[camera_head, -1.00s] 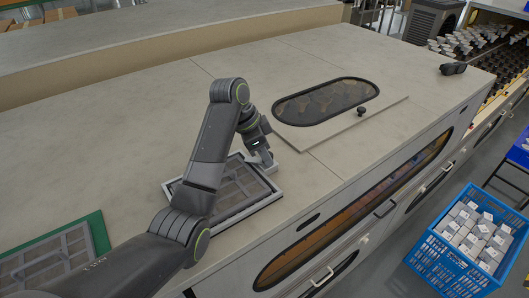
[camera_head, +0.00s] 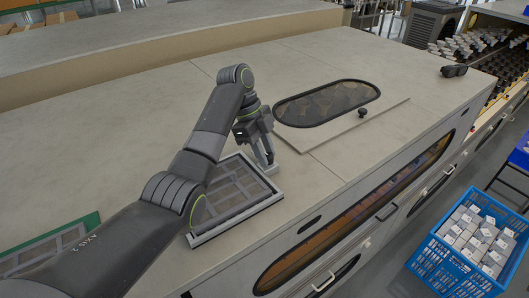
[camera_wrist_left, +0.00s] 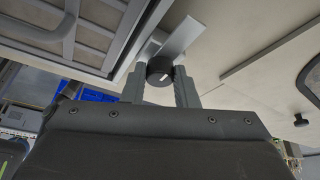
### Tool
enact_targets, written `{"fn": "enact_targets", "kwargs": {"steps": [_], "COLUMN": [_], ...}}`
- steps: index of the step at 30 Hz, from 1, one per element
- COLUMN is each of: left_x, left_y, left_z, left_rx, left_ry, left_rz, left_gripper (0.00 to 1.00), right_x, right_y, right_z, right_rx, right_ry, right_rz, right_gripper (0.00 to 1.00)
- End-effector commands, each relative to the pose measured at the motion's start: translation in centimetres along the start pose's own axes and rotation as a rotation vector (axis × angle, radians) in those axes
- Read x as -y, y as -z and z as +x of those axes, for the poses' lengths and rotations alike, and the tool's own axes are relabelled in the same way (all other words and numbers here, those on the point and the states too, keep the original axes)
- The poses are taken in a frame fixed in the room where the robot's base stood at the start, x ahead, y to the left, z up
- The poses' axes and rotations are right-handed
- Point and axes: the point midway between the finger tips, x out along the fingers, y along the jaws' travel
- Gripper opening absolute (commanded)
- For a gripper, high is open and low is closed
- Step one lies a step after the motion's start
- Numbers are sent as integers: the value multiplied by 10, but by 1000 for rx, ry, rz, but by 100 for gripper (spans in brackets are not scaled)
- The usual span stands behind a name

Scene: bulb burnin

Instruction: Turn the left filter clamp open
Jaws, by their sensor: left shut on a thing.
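The filter (camera_head: 240,197) is a grey frame with a mesh grid, flat on the cabinet top and partly behind my left arm. My left gripper (camera_head: 267,161) points down at its far right corner. In the left wrist view the gripper (camera_wrist_left: 160,84) is shut on the clamp's round black knob (camera_wrist_left: 160,68), with one finger on each side. The knob has a white mark. A flat grey clamp bar (camera_wrist_left: 183,38) extends from it beside the filter frame's edge (camera_wrist_left: 130,45). In the head view the clamp is mostly hidden by the fingers. My right gripper is not in view.
A lid with an oval window (camera_head: 327,102) and a black knob (camera_head: 362,113) lies beyond the gripper. A green-edged frame (camera_head: 50,240) is partly hidden by my arm. A blue crate of boxes (camera_head: 465,245) stands at lower right. The cabinet top behind is clear.

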Motion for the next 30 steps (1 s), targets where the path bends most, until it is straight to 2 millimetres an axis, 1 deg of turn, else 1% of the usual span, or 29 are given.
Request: {"fn": "enact_targets", "kwargs": {"steps": [6,18,19,23,30], "left_x": [0,0,0,0,0], "left_y": [0,0,0,0,0], "left_z": [1,1,1,1,0], "left_rx": [1,0,0,0,0], "left_ry": [-15,-17,-17,-16,-15], "left_rz": [31,35,35,35,34], "left_gripper": [4,4,30,47,48], "right_x": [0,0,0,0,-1], "right_y": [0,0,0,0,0], "right_z": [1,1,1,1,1], "right_rx": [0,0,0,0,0], "right_ry": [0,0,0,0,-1], "right_rz": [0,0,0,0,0], "right_gripper": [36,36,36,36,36]}}
